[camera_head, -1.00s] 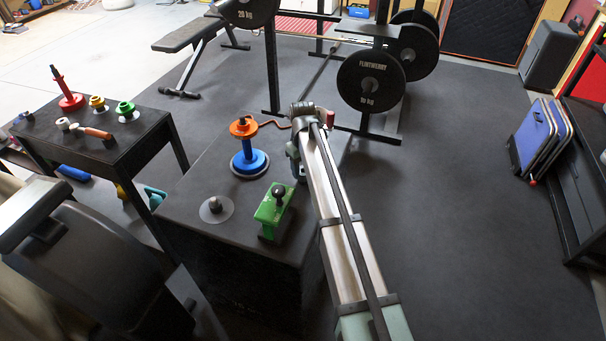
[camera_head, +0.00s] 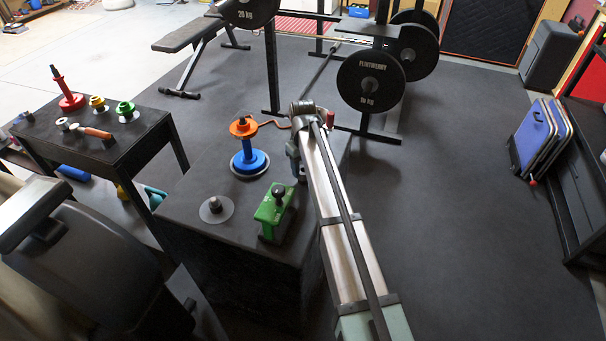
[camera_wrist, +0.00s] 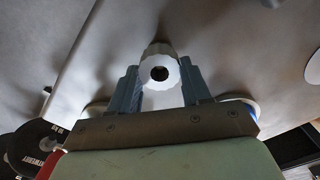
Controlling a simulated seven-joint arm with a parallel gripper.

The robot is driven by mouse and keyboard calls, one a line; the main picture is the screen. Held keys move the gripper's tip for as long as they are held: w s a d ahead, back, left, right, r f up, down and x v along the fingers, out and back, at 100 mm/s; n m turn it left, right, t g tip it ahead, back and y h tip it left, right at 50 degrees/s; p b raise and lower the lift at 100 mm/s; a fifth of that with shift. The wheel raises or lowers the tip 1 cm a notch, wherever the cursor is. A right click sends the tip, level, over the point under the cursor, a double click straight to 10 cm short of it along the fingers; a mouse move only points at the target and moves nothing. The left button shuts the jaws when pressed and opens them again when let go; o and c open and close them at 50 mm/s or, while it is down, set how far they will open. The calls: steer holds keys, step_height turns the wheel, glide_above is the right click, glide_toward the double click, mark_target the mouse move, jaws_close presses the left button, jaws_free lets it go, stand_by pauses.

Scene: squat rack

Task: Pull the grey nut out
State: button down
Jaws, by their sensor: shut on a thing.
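The grey nut (camera_wrist: 160,68) shows in the wrist view as a pale, ridged ring with a dark hole in its middle. It sits between the two blue-grey fingers of my gripper (camera_wrist: 160,88), which are shut on it. In the head view my gripper (camera_head: 294,163) is low at the right side of the dark block, mostly hidden by my arm. The nut cannot be made out there, and I cannot tell whether it touches anything behind it.
A side table (camera_head: 130,140) at left bears several coloured parts.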

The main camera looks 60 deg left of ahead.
steer(key=shift+r, duration=0.55)
stand_by(0.4)
steer(key=shift+r, duration=1.4)
